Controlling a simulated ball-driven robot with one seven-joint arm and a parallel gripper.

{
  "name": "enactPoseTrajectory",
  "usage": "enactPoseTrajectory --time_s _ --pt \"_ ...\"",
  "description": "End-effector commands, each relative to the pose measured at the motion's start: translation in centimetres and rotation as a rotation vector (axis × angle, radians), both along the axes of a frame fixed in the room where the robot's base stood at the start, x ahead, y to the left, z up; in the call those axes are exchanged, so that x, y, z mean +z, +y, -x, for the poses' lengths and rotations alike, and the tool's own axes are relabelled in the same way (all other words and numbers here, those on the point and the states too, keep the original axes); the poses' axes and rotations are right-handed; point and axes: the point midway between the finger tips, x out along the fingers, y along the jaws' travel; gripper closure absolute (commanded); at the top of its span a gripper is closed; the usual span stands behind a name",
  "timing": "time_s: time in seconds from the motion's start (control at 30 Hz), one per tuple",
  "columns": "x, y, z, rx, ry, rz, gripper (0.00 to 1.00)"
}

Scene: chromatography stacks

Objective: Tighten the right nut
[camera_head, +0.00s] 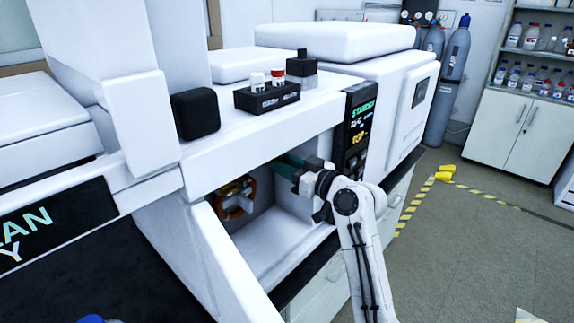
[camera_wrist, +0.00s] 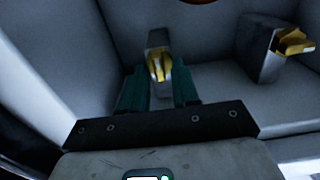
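My gripper (camera_head: 287,168) reaches into the open white oven compartment of the instrument, its green fingers near the upper right inside. In the wrist view, the two green fingers (camera_wrist: 158,82) stand a little apart on either side of a grey and brass fitting (camera_wrist: 157,64). Whether they touch or grip it is not clear. A second grey block with a brass nut (camera_wrist: 289,42) sits to the right in that view, apart from the fingers. Which of the two is the right nut, I cannot tell. In the head view the nuts are not distinguishable.
A copper-coloured coil (camera_head: 235,196) hangs inside the compartment, left of my gripper. The open door panel (camera_head: 235,262) stands at the left front. A black vial rack (camera_head: 266,97) sits on top. A display panel (camera_head: 357,128) is just right of the opening.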

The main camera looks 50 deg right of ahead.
Motion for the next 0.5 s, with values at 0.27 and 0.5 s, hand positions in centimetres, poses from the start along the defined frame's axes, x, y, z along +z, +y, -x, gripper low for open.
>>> enactPoseTrajectory --time_s 0.27,0.5 --pt "-0.01 -0.01 0.03 0.0 0.0 0.0 0.97" --pt "-0.02 -0.01 0.04 0.0 0.001 0.0 1.0"
